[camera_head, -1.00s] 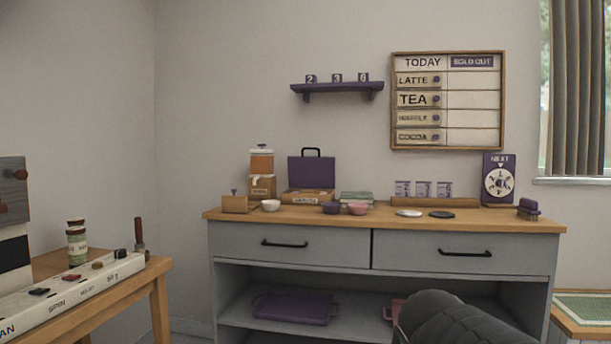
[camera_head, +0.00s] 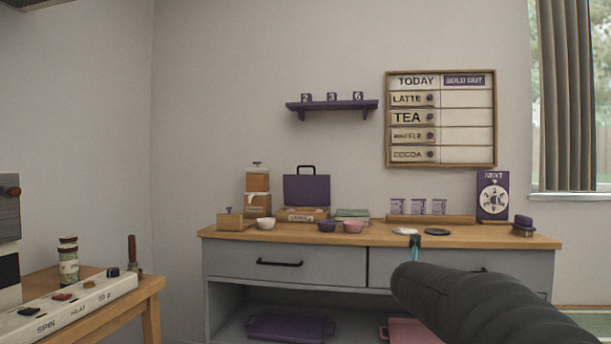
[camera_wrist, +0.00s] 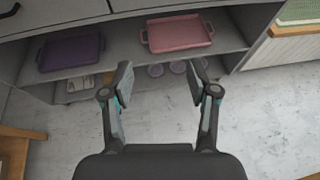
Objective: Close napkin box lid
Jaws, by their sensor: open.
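The napkin box (camera_head: 303,214) stands on the wooden counter top, left of its middle, as a low brown box with a label on its front. Its purple lid (camera_head: 307,190) stands upright at the back, open, with a black handle on its top edge. My gripper (camera_wrist: 160,82) is open and empty in the wrist view, in front of the cabinet's lower shelf. In the head view my arm rises at the lower right, and a small part of the gripper (camera_head: 416,241) shows at the counter's front edge, well right of the box.
A wooden dispenser (camera_head: 257,192) stands left of the napkin box. A white bowl (camera_head: 265,223), purple bowl (camera_head: 327,226) and pink bowl (camera_head: 353,226) sit near the front edge. Green napkins (camera_head: 352,214) lie to its right. Purple (camera_wrist: 70,52) and pink trays (camera_wrist: 178,34) are on the shelf.

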